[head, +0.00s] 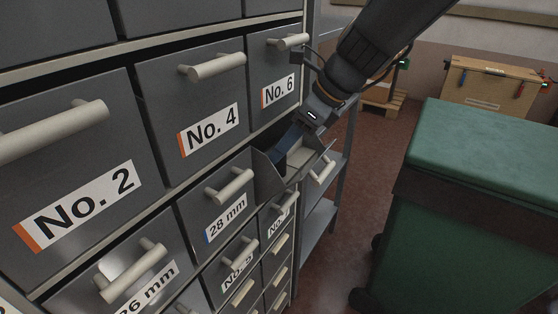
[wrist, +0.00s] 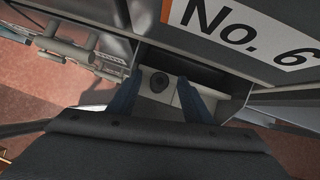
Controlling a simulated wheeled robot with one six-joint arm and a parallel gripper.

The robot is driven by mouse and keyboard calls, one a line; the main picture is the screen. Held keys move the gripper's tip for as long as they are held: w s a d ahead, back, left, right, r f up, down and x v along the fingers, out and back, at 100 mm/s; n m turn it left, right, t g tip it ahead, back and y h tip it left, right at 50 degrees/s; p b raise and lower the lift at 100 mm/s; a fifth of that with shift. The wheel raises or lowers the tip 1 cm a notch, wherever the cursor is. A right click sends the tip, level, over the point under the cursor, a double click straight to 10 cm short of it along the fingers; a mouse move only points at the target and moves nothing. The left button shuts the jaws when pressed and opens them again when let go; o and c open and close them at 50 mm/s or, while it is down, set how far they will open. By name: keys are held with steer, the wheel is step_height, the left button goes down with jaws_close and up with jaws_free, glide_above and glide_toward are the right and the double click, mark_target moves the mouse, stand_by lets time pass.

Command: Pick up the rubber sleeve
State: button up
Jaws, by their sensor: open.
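The rubber sleeve (wrist: 158,83) shows in the wrist view as a small dark round piece with a hole. It lies on the pale floor of a pulled-out drawer (head: 266,178), which also shows in the wrist view (wrist: 189,106). My gripper (head: 284,155) reaches down into this drawer from above. In the wrist view its two blue fingers (wrist: 159,80) are apart, one to each side of the sleeve in the picture, with the sleeve between them. I cannot tell the height of the fingertips above it. The sleeve is hidden in the head view.
The No. 6 drawer (head: 277,75) is closed just above the open one. The 28 mm drawer (head: 222,200) is closed to its left. A green lidded bin (head: 480,150) stands on the right. Reddish floor lies between.

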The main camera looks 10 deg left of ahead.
jaws_close()
steer(key=shift+r, duration=0.1)
steer(key=shift+d+r+b, duration=0.2)
steer(key=shift+r+b, duration=0.1)
steer(key=shift+r, duration=0.05)
step_height(320, 180, up, 6)
steer(key=s+d+b, duration=0.2)
steer(key=s+d, duration=0.1)
steer(key=d, duration=0.6)
steer(key=s+d+b, duration=0.2)
steer(key=s+d, duration=0.2)
steer(key=d, duration=0.5)
steer(key=shift+s+b, duration=0.3)
steer(key=shift+b, duration=0.05)
